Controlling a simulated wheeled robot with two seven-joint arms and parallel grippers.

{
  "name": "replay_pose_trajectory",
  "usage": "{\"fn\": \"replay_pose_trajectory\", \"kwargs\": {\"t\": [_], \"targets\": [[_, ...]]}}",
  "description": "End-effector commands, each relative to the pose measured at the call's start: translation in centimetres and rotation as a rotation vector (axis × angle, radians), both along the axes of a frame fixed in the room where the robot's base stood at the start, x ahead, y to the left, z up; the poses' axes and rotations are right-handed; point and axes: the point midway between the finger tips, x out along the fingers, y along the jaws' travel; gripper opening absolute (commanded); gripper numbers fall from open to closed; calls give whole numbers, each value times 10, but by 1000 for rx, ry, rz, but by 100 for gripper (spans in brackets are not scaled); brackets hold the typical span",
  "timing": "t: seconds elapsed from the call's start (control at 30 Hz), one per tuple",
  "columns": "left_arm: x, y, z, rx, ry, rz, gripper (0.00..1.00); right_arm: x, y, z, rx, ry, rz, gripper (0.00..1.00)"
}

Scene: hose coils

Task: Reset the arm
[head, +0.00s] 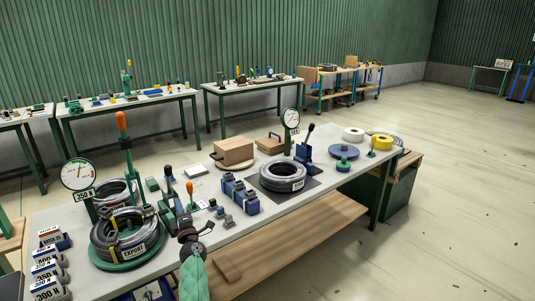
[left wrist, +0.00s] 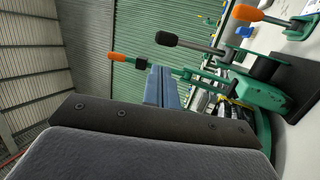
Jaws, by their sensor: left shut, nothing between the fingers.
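My left gripper (head: 181,216) reaches over the near left part of the workbench (head: 225,203), beside the left hose coils. Its fingers show in the left wrist view (left wrist: 161,86), closed together with nothing between them. A dark hose coil (head: 127,240) lies on a green round base at the bench's left, with a white label and yellow ties. Another coil (head: 113,192) sits behind it. A third coil (head: 282,176) lies on a dark mat at mid-bench. My right gripper is not in view.
Toggle clamps with an orange handle (head: 121,122) and black handles stand near the gripper. A dial gauge (head: 76,174) stands at left, another (head: 291,118) at the back. Blue blocks (head: 240,193), a cardboard box (head: 234,151) and a yellow roll (head: 381,142) are on the bench.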

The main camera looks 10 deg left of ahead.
Motion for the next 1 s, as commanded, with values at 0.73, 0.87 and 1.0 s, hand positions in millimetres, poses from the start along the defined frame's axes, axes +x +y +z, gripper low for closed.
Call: {"fn": "replay_pose_trajectory", "kwargs": {"t": [0.73, 0.87, 1.0], "targets": [[52, -199, -201, 728, 957, -640, 0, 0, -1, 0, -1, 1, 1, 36], [18, -226, -269, 837, 1133, -738, 0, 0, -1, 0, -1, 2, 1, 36], [-29, -247, -339, 931, 1301, -833, 0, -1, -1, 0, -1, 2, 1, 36]]}}
